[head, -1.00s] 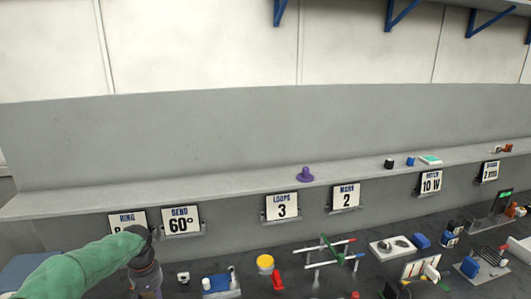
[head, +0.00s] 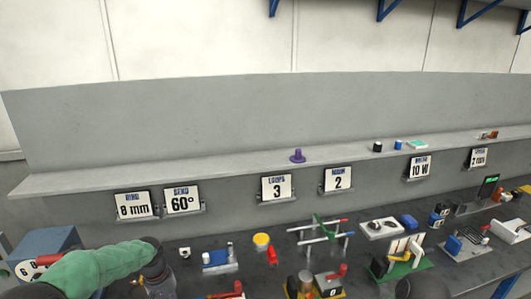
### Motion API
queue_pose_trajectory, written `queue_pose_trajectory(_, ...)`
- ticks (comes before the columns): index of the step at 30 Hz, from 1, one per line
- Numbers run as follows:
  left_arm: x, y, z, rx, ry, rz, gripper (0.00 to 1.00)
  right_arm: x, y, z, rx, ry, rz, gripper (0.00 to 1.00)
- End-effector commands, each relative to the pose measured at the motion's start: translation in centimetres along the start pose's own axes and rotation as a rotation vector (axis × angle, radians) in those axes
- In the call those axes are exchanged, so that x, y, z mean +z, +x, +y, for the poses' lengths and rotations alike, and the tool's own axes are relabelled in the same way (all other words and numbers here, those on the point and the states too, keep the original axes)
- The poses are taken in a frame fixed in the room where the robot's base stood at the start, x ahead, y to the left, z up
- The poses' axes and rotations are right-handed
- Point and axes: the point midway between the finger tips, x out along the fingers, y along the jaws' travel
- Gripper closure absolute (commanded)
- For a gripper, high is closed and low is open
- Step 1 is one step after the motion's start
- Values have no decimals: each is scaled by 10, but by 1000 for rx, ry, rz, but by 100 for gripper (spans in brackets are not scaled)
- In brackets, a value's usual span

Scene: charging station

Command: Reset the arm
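My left arm, in a green sleeve, comes in from the left in the head view. It bends at a dark joint and runs down past the bottom edge, so the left gripper's fingers are not visible. A dark rounded part at the bottom right may belong to my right arm; no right gripper fingers show.
A dark bench (head: 285,250) holds a rod rack (head: 322,232), a yellow-topped pot (head: 261,240), a blue-and-white fixture (head: 218,260), a green-based device (head: 403,260) and a blue box (head: 48,245). Label cards hang below a grey shelf (head: 230,164) with a purple knob (head: 297,156).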

Motion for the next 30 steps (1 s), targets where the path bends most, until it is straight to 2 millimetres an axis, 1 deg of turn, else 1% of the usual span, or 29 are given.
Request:
queue_pose_trajectory(1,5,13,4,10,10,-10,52,0,0,0,0,0,-1,60)
queue_pose_trajectory(5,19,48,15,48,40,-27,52,1,0,0,0,0,-2,60)
queue_pose_trajectory(8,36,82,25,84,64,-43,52,1,0,0,0,0,-1,60)
queue_pose_trajectory(10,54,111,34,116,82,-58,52,1,0,0,0,0,-1,60)
queue_pose_trajectory(11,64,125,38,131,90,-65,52,1,0,0,0,0,-1,60)
queue_pose_trajectory(12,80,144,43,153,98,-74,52,1,0,0,0,0,-1,60)
queue_pose_trajectory(14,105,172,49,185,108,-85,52,1,0,0,0,0,-1,60)
queue_pose_trajectory(15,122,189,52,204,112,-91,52,1,0,0,0,0,-1,60)
queue_pose_trajectory(17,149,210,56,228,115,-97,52,1,0,0,0,0,-1,60)
queue_pose_trajectory(18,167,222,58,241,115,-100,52,1,0,0,0,0,-1,60)
queue_pose_trajectory(21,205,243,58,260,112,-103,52,1,0,0,0,0,-1,60)
queue_pose_trajectory(24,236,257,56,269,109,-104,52,1,0,0,0,0,-2,60)
queue_pose_trajectory(30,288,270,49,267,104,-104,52,1,0,0,0,0,-1,60)
